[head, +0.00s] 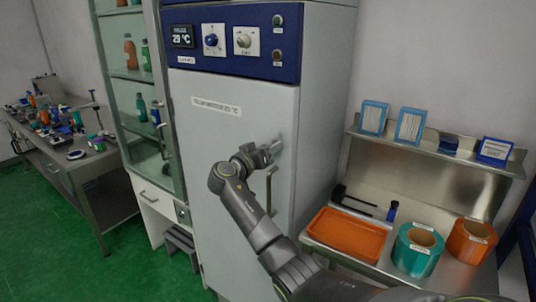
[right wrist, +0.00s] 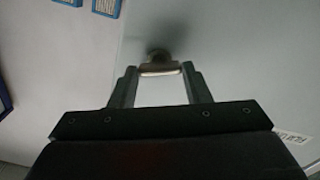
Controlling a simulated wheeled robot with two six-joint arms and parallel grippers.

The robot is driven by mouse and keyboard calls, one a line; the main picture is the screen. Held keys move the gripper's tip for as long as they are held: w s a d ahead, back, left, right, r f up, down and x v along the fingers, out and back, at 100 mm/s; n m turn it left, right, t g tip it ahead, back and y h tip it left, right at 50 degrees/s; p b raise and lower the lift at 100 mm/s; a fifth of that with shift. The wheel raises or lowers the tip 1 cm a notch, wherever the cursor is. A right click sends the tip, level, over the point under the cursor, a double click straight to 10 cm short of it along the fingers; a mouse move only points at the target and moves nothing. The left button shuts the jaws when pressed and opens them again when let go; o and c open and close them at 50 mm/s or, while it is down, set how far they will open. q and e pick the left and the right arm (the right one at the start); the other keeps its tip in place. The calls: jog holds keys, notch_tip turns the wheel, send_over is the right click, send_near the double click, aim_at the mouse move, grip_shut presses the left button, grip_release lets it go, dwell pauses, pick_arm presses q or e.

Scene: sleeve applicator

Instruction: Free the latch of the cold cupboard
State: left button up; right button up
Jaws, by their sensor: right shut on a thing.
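The cold cupboard (head: 240,125) is a tall grey unit with a blue control panel at its top. Its door looks shut. A slim metal latch handle (head: 269,190) stands at the right side of the door. My right gripper (head: 274,148) is at the upper part of this handle, and its fingers hide part of it. In the right wrist view, the fingers of my right gripper (right wrist: 158,75) are on either side of the metal handle end (right wrist: 158,68), shut on it. My left gripper is not in view.
A glass-doored cabinet (head: 143,90) with bottles stands left of the cupboard. A cluttered bench (head: 75,160) is further left. At right, a steel counter (head: 380,225) holds an orange tray (head: 345,236), a teal roll (head: 415,250) and an orange roll (head: 470,243). Green floor is clear at lower left.

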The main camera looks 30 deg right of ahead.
jog(key=n, duration=0.2)
jog(key=shift+n, duration=0.4)
jog(key=n, duration=0.3)
jog(key=shift+n, duration=0.3)
jog(key=n, duration=0.3)
jog(key=shift+a+n+p, duration=0.1)
jog(key=shift+n+p, duration=0.2)
jog(key=shift+p, duration=0.1)
jog(key=shift+f+n+p, duration=0.1)
jog(key=shift+n+p, duration=0.55)
jog(key=shift+n, duration=1.15)
jog(key=o, duration=1)
jog(key=shift+w, duration=0.1)
